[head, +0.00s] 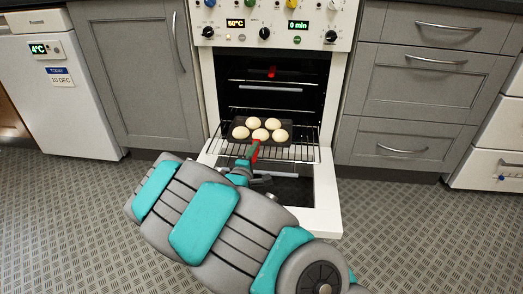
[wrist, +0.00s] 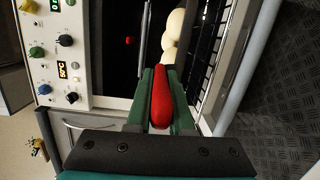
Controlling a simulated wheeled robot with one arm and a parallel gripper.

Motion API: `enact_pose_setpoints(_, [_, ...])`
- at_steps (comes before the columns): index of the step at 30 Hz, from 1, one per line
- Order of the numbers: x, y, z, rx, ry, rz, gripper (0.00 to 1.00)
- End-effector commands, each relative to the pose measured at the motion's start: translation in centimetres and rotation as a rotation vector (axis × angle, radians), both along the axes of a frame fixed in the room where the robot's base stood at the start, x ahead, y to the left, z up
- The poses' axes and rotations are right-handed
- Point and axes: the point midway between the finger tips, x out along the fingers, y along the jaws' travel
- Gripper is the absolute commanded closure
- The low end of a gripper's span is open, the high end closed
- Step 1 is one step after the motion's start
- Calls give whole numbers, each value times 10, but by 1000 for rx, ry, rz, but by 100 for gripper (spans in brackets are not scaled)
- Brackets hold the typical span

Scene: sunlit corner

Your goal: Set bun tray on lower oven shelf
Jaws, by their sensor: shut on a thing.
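The dark bun tray (head: 285,142) carries several pale round buns (head: 254,122) and looks level. It is over the pulled-out wire shelf (head: 306,150) in the lower part of the open oven (head: 228,80). I cannot tell whether it rests fully on the wires. My gripper (wrist: 160,95) is shut on a red handle (wrist: 161,100) at the tray's near edge. Buns (wrist: 172,25) and shelf wires (wrist: 205,45) also show in the wrist view. My arm hides part of the shelf front.
The oven door (head: 325,200) is folded down below the shelf. The control panel (head: 275,12) with knobs is above. Another rack level (head: 270,87) with a red piece (head: 271,72) is higher inside. Grey cabinets (head: 135,80) and drawers (head: 410,90) flank the oven.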

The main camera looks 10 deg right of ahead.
Motion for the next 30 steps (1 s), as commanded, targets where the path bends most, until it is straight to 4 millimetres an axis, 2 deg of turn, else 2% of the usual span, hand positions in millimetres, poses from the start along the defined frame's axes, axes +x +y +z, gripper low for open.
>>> enact_pose_setpoints(6, [32,-20,-3,-2,-5,-3,100])
enact_pose_setpoints(12, [53,-31,-6,-1,-1,-2,100])
enact_pose_setpoints(17, [58,-34,-7,-2,0,-1,100])
enact_pose_setpoints(26, [58,-33,-39,-3,-2,0,100])
enact_pose_setpoints(30, [58,-33,-41,-1,-3,0,100])
